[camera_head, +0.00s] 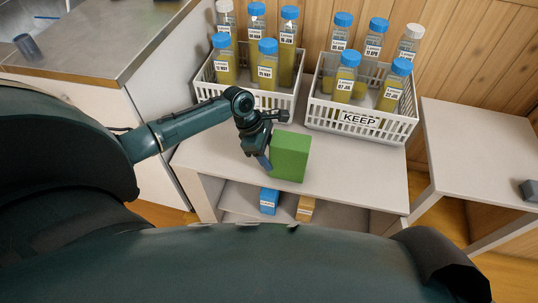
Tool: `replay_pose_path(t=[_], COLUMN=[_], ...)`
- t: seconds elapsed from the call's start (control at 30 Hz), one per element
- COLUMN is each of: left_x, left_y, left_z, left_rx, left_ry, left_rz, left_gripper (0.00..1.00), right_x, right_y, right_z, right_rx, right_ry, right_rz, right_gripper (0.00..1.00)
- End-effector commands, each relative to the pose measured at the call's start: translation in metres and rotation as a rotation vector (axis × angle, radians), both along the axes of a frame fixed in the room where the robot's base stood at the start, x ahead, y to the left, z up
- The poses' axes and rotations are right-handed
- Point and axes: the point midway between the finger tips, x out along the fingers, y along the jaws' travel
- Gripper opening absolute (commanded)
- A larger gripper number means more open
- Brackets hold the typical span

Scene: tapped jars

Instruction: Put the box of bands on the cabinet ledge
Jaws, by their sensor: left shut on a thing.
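A plain green box (290,157) is upright at the front of the white cabinet top (350,172). My left gripper (262,155) reaches in from the left and is shut on the green box at its left side. I cannot tell whether the box touches the surface. No label shows on it, so I cannot tell whether it is the box of bands. A small blue box (269,201) and an orange-tan box (305,208) sit on the lower ledge (338,215) under the top; their labels are too small to read. My right gripper is not in view.
Behind the green box stand two white baskets with several blue- and white-capped jars: a left basket (258,98) and a right basket (322,113) labelled KEEP. A side table (480,150) with a small grey block (529,190) is right. A metal counter (100,45) is left.

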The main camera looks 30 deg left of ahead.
Motion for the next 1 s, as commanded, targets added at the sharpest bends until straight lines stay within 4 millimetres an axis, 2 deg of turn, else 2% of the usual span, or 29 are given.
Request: replay_pose_path(t=[0.3,0.33,0.6,0.87,1.0], left_x=[0.001,0.0,0.0,0.001,-0.001], left_y=[0.0,0.0,0.0,0.0,0.006], left_z=[-0.002,-0.003,-0.003,-0.001,0.015], left_rx=[-0.001,-0.001,0.0,0.001,0.001], left_ry=[-0.003,-0.002,-0.001,-0.003,-0.003], left_rz=[0.0,-0.001,-0.001,-0.001,0.0], left_gripper=[0.24,0.53,0.74,0.74,0.74], right_x=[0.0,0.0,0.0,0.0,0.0], right_y=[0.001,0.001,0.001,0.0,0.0], right_z=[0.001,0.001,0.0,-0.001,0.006], right_rx=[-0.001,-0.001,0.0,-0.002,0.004], right_ry=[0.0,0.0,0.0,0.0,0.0], right_rz=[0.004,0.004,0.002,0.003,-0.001], right_gripper=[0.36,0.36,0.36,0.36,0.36])
